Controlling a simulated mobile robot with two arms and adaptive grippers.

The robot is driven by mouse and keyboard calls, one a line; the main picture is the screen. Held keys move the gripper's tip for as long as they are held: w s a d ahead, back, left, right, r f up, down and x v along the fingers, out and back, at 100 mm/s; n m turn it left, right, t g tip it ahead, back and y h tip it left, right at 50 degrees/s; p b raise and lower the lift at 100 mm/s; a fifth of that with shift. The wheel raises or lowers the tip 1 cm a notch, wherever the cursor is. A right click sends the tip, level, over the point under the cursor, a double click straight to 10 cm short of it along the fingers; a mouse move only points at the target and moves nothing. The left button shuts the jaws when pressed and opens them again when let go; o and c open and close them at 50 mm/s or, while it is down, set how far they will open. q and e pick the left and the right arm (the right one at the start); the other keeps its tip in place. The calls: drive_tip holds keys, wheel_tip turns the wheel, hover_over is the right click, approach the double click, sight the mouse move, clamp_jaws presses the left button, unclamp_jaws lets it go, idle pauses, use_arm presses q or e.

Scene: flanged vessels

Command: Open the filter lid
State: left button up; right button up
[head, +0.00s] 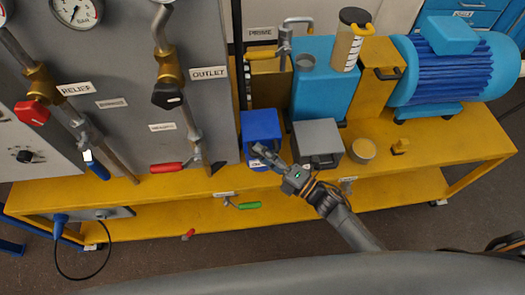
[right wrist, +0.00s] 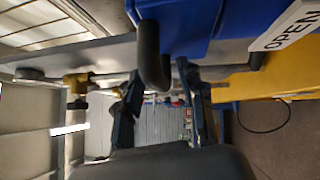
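A blue box (head: 262,125) stands on the yellow bench below the PRIME label. In the right wrist view, the blue box (right wrist: 190,25) fills the top, with a dark curved handle (right wrist: 152,60) on it and a white OPEN label (right wrist: 288,25) beside it. My right gripper (head: 260,153) is at the lower front of the box. In the wrist view its two fingers (right wrist: 163,105) are apart, with the handle in line with the gap. I cannot tell whether they touch it. No part is marked as the filter lid. My left gripper is not in view.
A grey box (head: 318,138) stands just right of my right gripper, with a round tan-topped pot (head: 362,150) beyond it. A blue tank (head: 325,85) and a clear canister with a dark top (head: 350,45) are behind. Red-handled (head: 165,167) and green-handled (head: 248,205) valves are nearby.

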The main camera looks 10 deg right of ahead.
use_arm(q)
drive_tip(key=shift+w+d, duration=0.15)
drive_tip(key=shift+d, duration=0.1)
use_arm(e)
clamp_jaws()
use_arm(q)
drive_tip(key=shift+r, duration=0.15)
use_arm(e)
drive_tip(key=shift+r, duration=0.1)
